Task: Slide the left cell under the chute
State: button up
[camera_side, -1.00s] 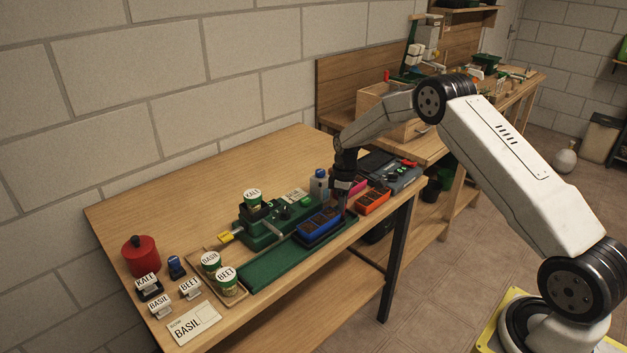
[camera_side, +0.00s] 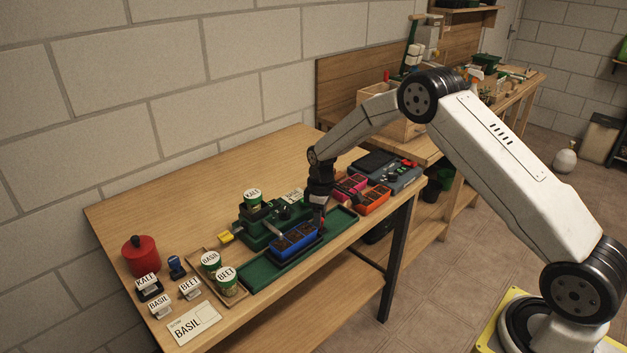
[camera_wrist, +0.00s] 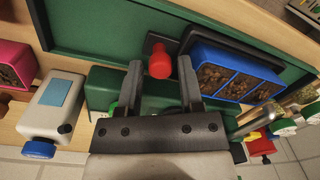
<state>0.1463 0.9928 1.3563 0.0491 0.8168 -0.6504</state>
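A blue tray (camera_side: 296,241) with soil-filled cells sits on a dark carriage in the green rail (camera_side: 262,274). In the wrist view, the blue tray (camera_wrist: 232,72) shows three cells in a row. Its left cell (camera_side: 282,245) is in the side view, near the pale chute (camera_side: 275,229) of the green seeder (camera_side: 257,236); their exact alignment cannot be told. A red knob (camera_wrist: 160,62) stands at the carriage's right end. My gripper (camera_wrist: 160,64) has its fingers on either side of the knob, with visible gaps. In the side view my gripper (camera_side: 320,208) is low behind the tray's right end.
Orange (camera_side: 374,200) and pink (camera_side: 350,185) trays stand to the right, by a grey device (camera_side: 400,176). Labelled cups (camera_side: 226,281) and a red pot (camera_side: 140,256) are at left. The rail's left part is clear.

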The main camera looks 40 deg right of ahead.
jog(key=shift+r, duration=0.1)
jog(key=shift+w+d+r, duration=0.1)
jog(key=shift+d+r, duration=0.05)
jog(key=shift+r, duration=3.65)
jog(key=shift+s+a+r, duration=0.3)
jog(key=shift+s+r, duration=0.05)
jog(key=shift+s, duration=0.15)
jog(key=s+a+r+m+t, duration=0.1)
jog(key=s+a+m, duration=0.1)
jog(key=s, duration=1)
jog(key=s+a+r+m+t, duration=0.1)
jog(key=s+a, duration=0.4)
jog(key=s, duration=0.7)
jog(key=shift+s+r+m+t, duration=0.4)
jog(key=shift+r+m, duration=0.4)
jog(key=shift+m, duration=0.4)
jog(key=shift+w, duration=0.1)
